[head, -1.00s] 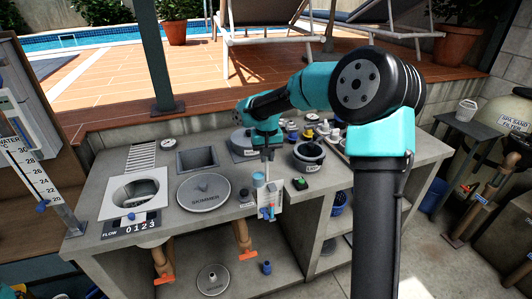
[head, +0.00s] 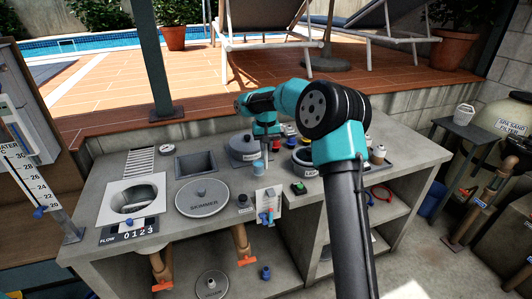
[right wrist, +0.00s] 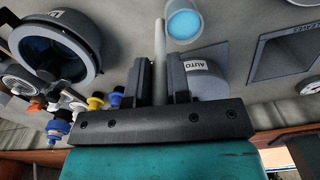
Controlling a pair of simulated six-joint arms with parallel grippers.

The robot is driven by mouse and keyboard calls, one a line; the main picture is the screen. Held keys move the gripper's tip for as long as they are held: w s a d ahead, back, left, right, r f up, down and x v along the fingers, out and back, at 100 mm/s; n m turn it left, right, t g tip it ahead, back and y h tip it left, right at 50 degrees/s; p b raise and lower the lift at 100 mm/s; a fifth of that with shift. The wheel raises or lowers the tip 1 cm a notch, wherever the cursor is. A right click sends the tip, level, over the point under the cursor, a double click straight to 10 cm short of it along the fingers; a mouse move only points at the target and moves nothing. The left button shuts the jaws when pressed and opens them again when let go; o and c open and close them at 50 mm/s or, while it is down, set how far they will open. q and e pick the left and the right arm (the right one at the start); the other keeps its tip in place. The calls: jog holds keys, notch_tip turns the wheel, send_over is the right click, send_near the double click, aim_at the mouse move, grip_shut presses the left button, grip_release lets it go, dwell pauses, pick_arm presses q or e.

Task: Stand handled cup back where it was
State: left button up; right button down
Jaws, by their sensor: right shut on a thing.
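The handled cup is a small light-blue cup (head: 258,168) with a thin pale upright handle. It shows large at the top middle of the right wrist view (right wrist: 183,24), beside the handle. My right gripper (head: 266,146) is above the cup at the rear of the counter. In the right wrist view its two dark fingers (right wrist: 160,70) are shut on the pale handle. I cannot tell whether the cup's base touches the counter. My left gripper is out of view.
The grey AUTO canister (head: 240,150) is close behind the cup. A dark round pot (head: 304,163) and several coloured bottles stand to the right. The skimmer lid (head: 203,197) and a square recess (head: 196,164) lie left. A white test card (head: 268,203) is at the counter's front edge.

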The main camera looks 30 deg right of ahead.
aim_at(266, 168)
jog(key=shift+w+d+f, duration=0.1)
jog(key=shift+w+f, duration=0.05)
jog(key=shift+f, duration=0.75)
jog(key=shift+w+d+f, duration=0.1)
jog(key=shift+f, duration=0.9)
jog(key=c, duration=1.1)
grip_release()
notch_tip(266, 168, up, 12)
jog(key=shift+r, duration=0.15)
